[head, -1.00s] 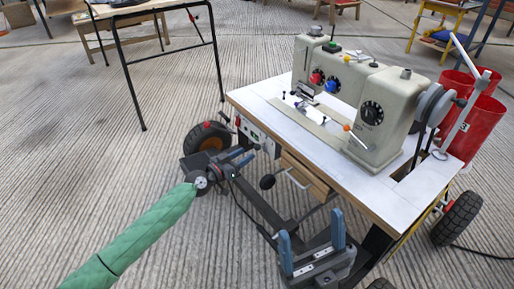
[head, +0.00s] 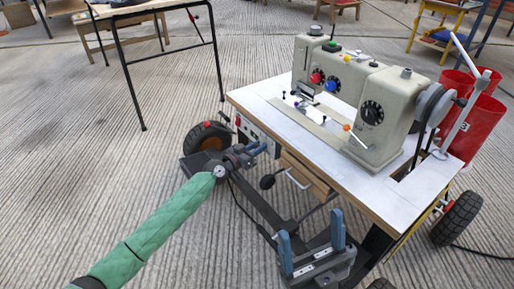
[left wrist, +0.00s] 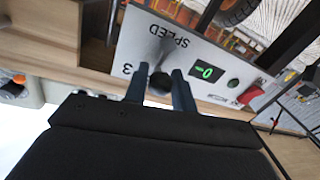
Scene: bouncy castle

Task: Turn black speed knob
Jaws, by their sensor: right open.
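The sewing machine table has a pale control panel (left wrist: 200,62) on its front edge, also visible in the head view (head: 262,140). In the left wrist view the panel appears upside down, with the word SPEED and a green-lit display (left wrist: 207,73). The black speed knob (left wrist: 160,82) shows between the fingertips of my left gripper (left wrist: 160,76). The fingers stand apart on both sides of it; firm contact cannot be told. In the head view my left gripper (head: 252,155) is at the panel, hiding the knob. My right gripper (head: 312,240) is open and empty, low in front of the table.
The beige sewing machine (head: 345,95) stands on the white tabletop (head: 270,92). A red button (left wrist: 250,94) sits beside the display. Red bins (head: 472,125) are at the right. Black wheels (head: 456,218) are near the table.

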